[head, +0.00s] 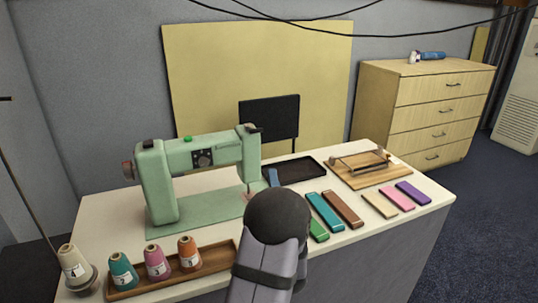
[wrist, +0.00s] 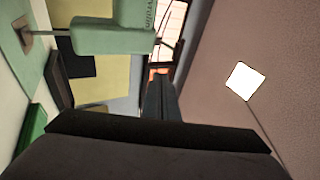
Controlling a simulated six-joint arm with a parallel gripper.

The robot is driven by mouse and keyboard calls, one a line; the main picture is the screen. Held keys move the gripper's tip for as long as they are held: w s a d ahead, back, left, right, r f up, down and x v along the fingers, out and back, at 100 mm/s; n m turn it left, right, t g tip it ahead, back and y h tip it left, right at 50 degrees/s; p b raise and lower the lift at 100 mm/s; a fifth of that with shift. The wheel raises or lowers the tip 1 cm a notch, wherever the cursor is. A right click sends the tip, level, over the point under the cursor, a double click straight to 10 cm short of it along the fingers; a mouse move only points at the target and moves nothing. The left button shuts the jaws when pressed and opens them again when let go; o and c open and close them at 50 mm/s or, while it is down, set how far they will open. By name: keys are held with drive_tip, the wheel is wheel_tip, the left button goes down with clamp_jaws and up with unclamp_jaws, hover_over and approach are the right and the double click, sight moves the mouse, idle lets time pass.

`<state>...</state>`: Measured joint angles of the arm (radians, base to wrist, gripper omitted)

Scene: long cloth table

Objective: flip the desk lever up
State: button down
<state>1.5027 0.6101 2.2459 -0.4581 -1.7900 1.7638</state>
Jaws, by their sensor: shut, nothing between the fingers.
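No part is plainly a desk lever. A wooden board (head: 368,171) with a metal bar frame and a small upright piece at its right end lies at the table's back right; I cannot tell whether this is the lever. A pale green sewing machine (head: 185,165) stands at the left; it also shows, turned sideways, in the wrist view (wrist: 105,35). My gripper (wrist: 160,92) is shut and empty in the wrist view, apart from the machine in the picture. In the head view my dark round arm end hides the fingers and part of the table.
Several thread cones stand on a wooden tray (head: 218,262) at the front left. A black tray (head: 305,168) lies behind several coloured flat pieces, including a teal one (head: 325,213). Bare white tabletop (head: 395,225) shows at the right front. A drawer cabinet (head: 430,110) stands behind.

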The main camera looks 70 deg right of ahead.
sight(252, 128)
drive_tip(key=shift+s+a+m+h+b, duration=0.15)
drive_tip(key=shift+s+m+h, duration=0.2)
drive_tip(key=shift+s, duration=0.6)
drive_tip(key=shift+s+a+m+h+b, duration=0.15)
drive_tip(key=shift+s+m+h, duration=0.2)
drive_tip(key=shift+s, duration=0.55)
drive_tip(key=shift+d, duration=0.1)
drive_tip(key=w+a+p+x, duration=0.1)
drive_tip(key=p+x, duration=0.3)
drive_tip(key=x, duration=0.9)
drive_tip(key=shift+w+a+r, duration=0.15)
drive_tip(key=shift+w+a, duration=0.2)
drive_tip(key=shift+w, duration=0.3)
drive_tip(key=shift+r+p, duration=0.15)
drive_tip(key=shift+p, duration=0.35)
drive_tip(key=shift+r+y+p, duration=0.25)
drive_tip(key=shift+y+p, duration=0.05)
drive_tip(key=shift+p, duration=0.15)
